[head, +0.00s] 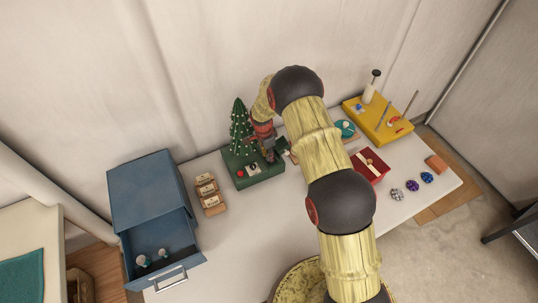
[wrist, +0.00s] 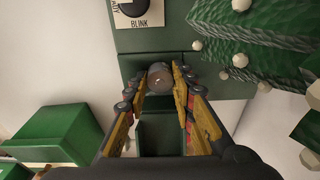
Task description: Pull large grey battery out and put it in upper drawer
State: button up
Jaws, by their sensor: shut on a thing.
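The grey battery (wrist: 160,77) shows as a dark round end between my fingertips in the wrist view. My gripper (wrist: 158,88) is shut on it, over the dark green base. In the head view my gripper (head: 269,150) is at the right part of the green base (head: 245,181), beside the small tree, and hides the battery. I cannot tell whether the battery is still seated or free. The blue cabinet (head: 148,190) stands at the left with an open drawer (head: 178,256). Small pale round items lie in the drawer.
The decorated tree (head: 239,128) stands on the base; its branches (wrist: 270,40) are close to my gripper. Wooden card blocks (head: 208,194) stand between cabinet and base. A red tray (head: 371,167) and yellow tray (head: 380,122) are right. The white table front (head: 250,235) is clear.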

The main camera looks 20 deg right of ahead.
grip_shut()
jog(key=shift+r, duration=0.75)
dwell(0.7)
jog(key=shift+r+p, duration=0.5)
jog(key=shift+r, duration=1.35)
jog(key=shift+s, duration=0.1)
